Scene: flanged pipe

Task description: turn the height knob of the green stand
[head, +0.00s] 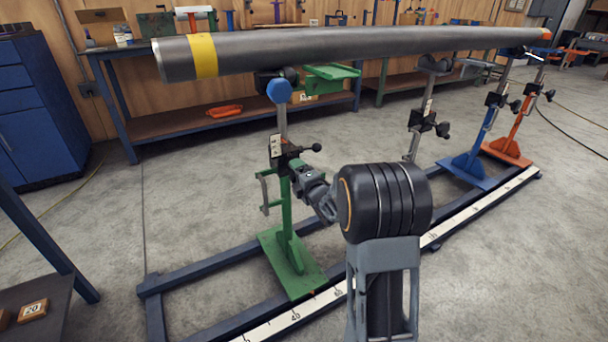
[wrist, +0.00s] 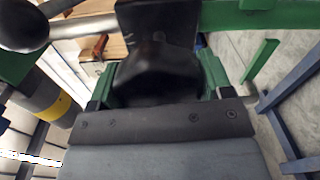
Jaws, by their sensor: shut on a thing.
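The green stand (head: 285,215) stands upright on its green base plate at the near end of the rail, under the pipe's yellow-banded end. A dark clamp block with a ball-ended lever (head: 316,148) sits on its post. My gripper (head: 297,165) reaches this block from the right, just below the lever. In the wrist view a black knob (wrist: 155,75) sits between the jaws of my gripper (wrist: 157,90), which are shut on it. The knob is hidden behind my gripper in the head view. The ball lever shows large at the wrist view's upper left (wrist: 22,25).
The long grey pipe (head: 350,48) lies above across several stands, including a blue one (head: 475,155) and an orange one (head: 515,135). A scaled rail (head: 290,315) runs along the floor. A workbench (head: 170,128) stands behind.

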